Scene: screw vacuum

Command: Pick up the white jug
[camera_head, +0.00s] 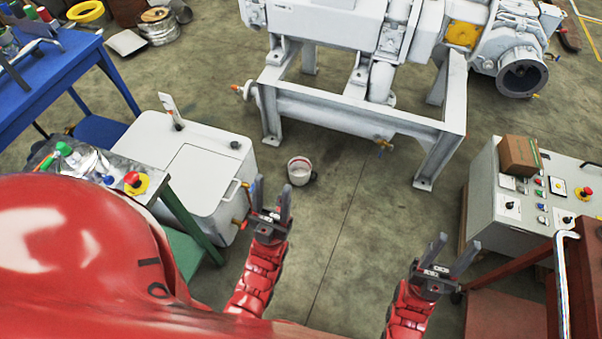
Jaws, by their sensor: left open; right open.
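The white jug (299,172) stands upright on the concrete floor near the middle of the head view. It is small, open at the top, and has a darker patch at its right side. My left gripper (271,190) is open and empty, and in the picture it lies just below and left of the jug, apart from it. My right gripper (455,247) is open and empty, further to the right and lower in the picture, well away from the jug. Neither gripper hides the jug.
A white cabinet (170,150) with a handle stands left of the jug. A large grey machine on a metal frame (360,122) stands behind it. A control box (515,205) with a cardboard box (519,155) is at right. The floor between is clear.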

